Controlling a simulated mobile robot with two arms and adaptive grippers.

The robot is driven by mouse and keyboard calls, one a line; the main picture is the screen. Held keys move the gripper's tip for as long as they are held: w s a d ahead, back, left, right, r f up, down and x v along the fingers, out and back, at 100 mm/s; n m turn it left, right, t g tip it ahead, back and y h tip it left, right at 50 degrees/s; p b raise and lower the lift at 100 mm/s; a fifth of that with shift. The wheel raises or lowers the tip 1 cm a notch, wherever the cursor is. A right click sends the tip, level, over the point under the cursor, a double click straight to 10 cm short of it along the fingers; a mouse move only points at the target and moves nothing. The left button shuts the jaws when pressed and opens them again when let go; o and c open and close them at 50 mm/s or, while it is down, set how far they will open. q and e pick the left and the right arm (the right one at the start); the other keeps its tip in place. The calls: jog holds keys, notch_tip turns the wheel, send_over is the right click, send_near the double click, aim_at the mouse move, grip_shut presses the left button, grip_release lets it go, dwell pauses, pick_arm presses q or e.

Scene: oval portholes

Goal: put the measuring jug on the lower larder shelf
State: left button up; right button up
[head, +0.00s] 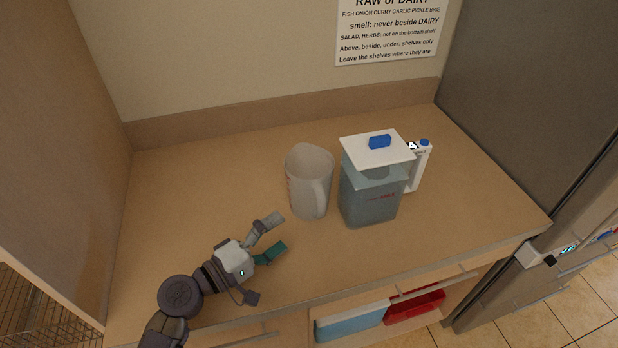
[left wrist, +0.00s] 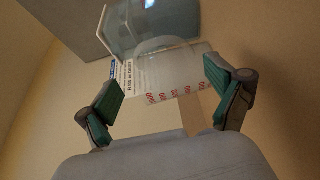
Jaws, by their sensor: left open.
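The measuring jug (head: 304,186) is a pale, translucent jug standing upright on the wooden worktop (head: 190,180), with its handle facing right and front. My left gripper (head: 277,233) is open and empty, low over the worktop, just front-left of the jug and apart from it. In the left wrist view the jug (left wrist: 178,75), with red marks along its side, shows ahead between the spread fingers (left wrist: 161,84). My right gripper is not in view. I cannot make out the lower larder shelf in these frames.
A blue-grey translucent container (head: 370,200) with a white lid stands close right of the jug. A white bottle (head: 419,168) is behind it. A tall grey cabinet (head: 535,110) bounds the right; a wooden panel (head: 60,130) bounds the left. The worktop's back left is clear.

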aim_at(318, 217)
pick_arm(q)
jog(key=x, duration=0.3)
jog(key=p+x, duration=0.1)
jog(key=shift+d+r, duration=0.25)
jog(key=shift+d, duration=0.1)
jog(key=shift+w+d+f, duration=0.15)
jog(key=shift+w+d, duration=0.1)
jog(key=shift+w, duration=0.1)
jog(key=p+x, duration=0.2)
jog(key=x, duration=0.2)
jog(key=shift+w+d+p, duration=0.15)
jog(key=shift+d+p, duration=0.2)
jog(key=shift+w+d, duration=0.2)
jog(key=shift+w, duration=0.05)
jog(key=shift+s+a, duration=0.1)
jog(key=c, duration=1.5)
jog(key=shift+c, duration=0.3)
